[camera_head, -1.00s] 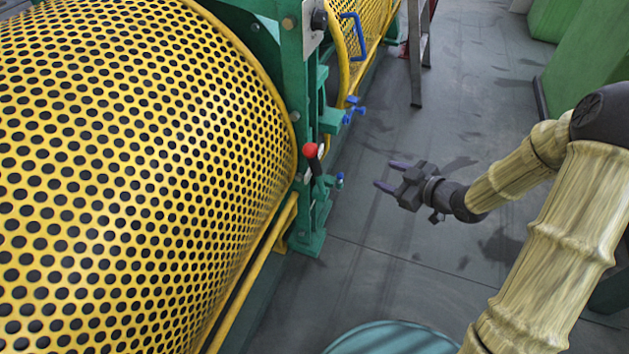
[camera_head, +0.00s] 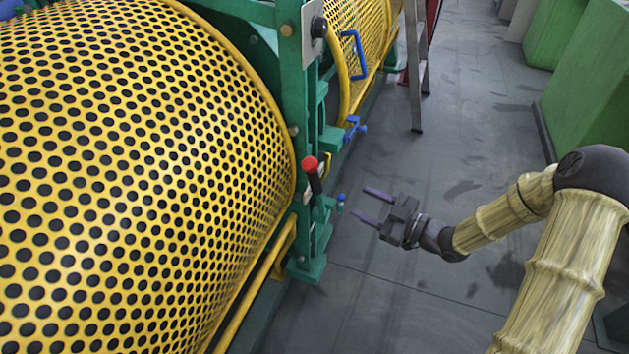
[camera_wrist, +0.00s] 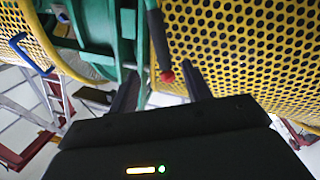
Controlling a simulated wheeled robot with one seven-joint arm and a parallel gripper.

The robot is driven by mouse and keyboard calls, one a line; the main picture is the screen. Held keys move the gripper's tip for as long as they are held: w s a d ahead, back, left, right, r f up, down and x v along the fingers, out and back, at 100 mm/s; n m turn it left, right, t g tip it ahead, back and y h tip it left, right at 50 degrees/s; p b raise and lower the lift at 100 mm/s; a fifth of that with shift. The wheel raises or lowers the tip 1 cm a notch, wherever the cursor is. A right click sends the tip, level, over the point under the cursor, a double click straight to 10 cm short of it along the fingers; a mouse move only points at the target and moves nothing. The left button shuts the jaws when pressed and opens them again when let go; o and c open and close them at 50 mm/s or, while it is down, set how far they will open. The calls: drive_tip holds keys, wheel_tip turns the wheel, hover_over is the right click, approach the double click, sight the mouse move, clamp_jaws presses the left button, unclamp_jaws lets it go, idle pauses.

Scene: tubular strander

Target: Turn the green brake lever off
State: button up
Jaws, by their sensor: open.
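The brake lever (camera_head: 315,183) has a dark shaft and a red ball knob (camera_head: 310,163). It stands on the green frame post at the right end of the near yellow drum and leans slightly. My gripper (camera_head: 358,201) is open and empty, to the right of the lever and apart from it, fingers pointing left toward the machine. In the wrist view the lever (camera_wrist: 157,40) hangs from the top, and its red knob (camera_wrist: 167,77) appears between my two fingers (camera_wrist: 159,74). The gripper body hides the bottom of that view.
The perforated yellow guard (camera_head: 130,170) fills the left side. A small blue knob (camera_head: 341,197) sits close right of the lever, near my fingertips. A blue handle (camera_head: 354,55) and blue clamp (camera_head: 354,127) are farther back. Grey floor (camera_head: 440,140) is clear to the right, before green cabinets (camera_head: 590,100).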

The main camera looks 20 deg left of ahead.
sight(319, 183)
drive_tip(key=b+x, duration=0.1)
drive_tip(key=x, duration=1.4)
drive_tip(key=shift+b, duration=0.4)
clamp_jaws()
